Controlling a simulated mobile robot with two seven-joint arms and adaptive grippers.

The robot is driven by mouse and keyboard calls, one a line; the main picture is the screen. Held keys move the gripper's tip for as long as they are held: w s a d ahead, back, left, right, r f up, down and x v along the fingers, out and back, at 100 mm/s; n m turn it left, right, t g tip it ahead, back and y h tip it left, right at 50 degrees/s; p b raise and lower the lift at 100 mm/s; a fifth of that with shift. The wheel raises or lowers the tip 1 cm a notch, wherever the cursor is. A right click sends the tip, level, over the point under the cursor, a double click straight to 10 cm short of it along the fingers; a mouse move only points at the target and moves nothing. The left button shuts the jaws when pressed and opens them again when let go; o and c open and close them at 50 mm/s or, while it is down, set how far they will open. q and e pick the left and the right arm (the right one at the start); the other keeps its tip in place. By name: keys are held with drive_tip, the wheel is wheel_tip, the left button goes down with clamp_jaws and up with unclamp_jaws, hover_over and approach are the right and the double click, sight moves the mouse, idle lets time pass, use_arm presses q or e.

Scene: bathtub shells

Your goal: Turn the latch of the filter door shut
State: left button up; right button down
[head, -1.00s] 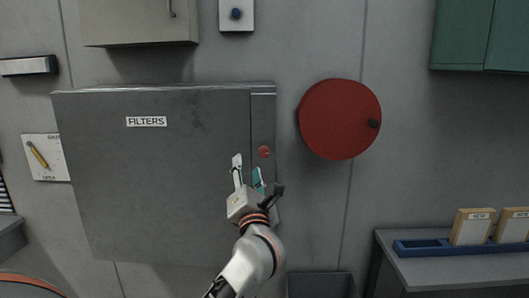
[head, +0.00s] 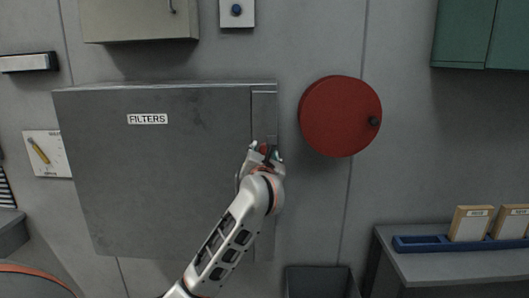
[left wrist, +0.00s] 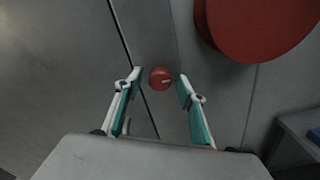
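The filter door (head: 150,190) is a flat grey panel labelled FILTERS, and it looks closed. Its latch (left wrist: 160,78) is a round red knob with a short white mark, on the strip right of the door's seam. In the head view the latch (head: 265,148) is partly hidden by my left gripper (head: 266,151). In the left wrist view my left gripper (left wrist: 160,76) is open, with one teal-padded finger on each side of the knob and gaps between. Contact with the knob does not show. My right gripper is not in view.
A large red wheel (head: 340,116) with a dark handle is on the wall, right of the latch. A grey bench (head: 450,262) with a blue tray (head: 425,246) is at the right. A card (head: 47,153) with a yellow pointer hangs left of the door.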

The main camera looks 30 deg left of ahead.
use_arm(q)
drive_tip(key=shift+w, duration=0.1)
drive_tip(key=c, duration=1.1)
drive_tip(key=shift+c, duration=0.2)
